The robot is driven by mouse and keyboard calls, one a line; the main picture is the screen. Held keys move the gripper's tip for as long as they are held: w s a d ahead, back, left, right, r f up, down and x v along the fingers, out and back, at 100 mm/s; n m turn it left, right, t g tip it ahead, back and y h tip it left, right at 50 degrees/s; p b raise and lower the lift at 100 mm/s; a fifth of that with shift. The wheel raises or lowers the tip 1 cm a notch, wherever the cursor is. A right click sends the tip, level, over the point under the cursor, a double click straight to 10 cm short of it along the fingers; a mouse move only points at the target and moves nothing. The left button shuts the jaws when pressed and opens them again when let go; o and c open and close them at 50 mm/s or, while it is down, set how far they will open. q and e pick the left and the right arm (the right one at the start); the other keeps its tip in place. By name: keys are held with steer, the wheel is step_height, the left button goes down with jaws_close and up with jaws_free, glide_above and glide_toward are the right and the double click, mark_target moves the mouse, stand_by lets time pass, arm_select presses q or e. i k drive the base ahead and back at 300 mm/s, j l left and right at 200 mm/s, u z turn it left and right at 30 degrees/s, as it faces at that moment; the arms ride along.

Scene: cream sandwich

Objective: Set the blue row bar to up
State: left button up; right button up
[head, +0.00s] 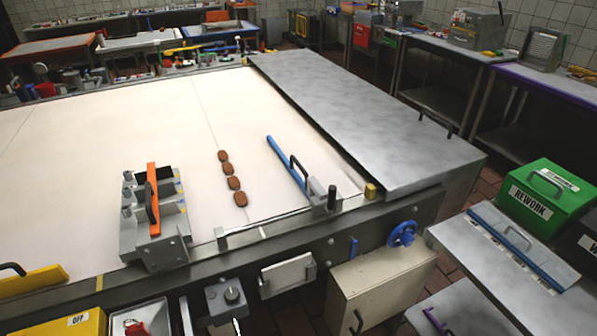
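Neither of my grippers is in view.
A grey metal cover (360,110) lies right of the bar. A grey fixture with an orange handle bar (153,200) stands to the left. A blue handwheel (402,233) and a control box (228,298) are on the near side. A green REWORK bin (545,200) stands at right.

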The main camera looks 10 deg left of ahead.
mark_target(311, 187)
steer(key=i+l+u, duration=0.1)
steer(key=l, duration=0.25)
steer(key=i+l+u, duration=0.15)
steer(key=l, duration=0.2)
steer(key=i+l+u, duration=0.1)
steer(key=l, duration=0.25)
steer(key=i+l+u, duration=0.15)
steer(key=l, duration=0.25)
steer(key=i, duration=0.05)
